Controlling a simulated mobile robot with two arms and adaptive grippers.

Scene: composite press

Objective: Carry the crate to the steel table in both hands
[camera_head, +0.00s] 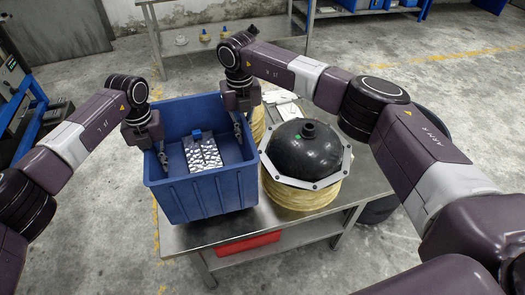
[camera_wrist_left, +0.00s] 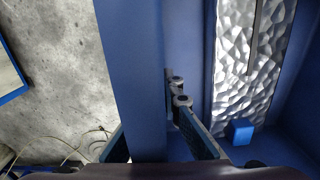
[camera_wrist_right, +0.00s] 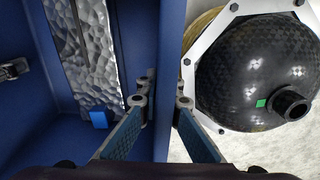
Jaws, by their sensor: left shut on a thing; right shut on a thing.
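The blue crate (camera_head: 212,200) is at the left end of a grey steel-topped table (camera_head: 190,236); I cannot tell whether its bottom touches the top. My left gripper (camera_head: 163,165) is shut on the crate's left wall, which runs between its fingers in the left wrist view (camera_wrist_left: 132,60). My right gripper (camera_head: 238,128) is shut on the right wall, which also shows between the fingers in the right wrist view (camera_wrist_right: 165,60). Inside the crate lies a silvery dimpled part (camera_head: 203,155) with a small blue block (camera_head: 196,134). The crate looks roughly level.
A black dome (camera_head: 305,150) in a pale metal frame sits on a yellowish round base (camera_head: 300,195), close to the crate's right side. A red bin (camera_head: 247,243) is on the lower shelf. Another metal table (camera_head: 275,45) stands behind. Open concrete floor lies at left.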

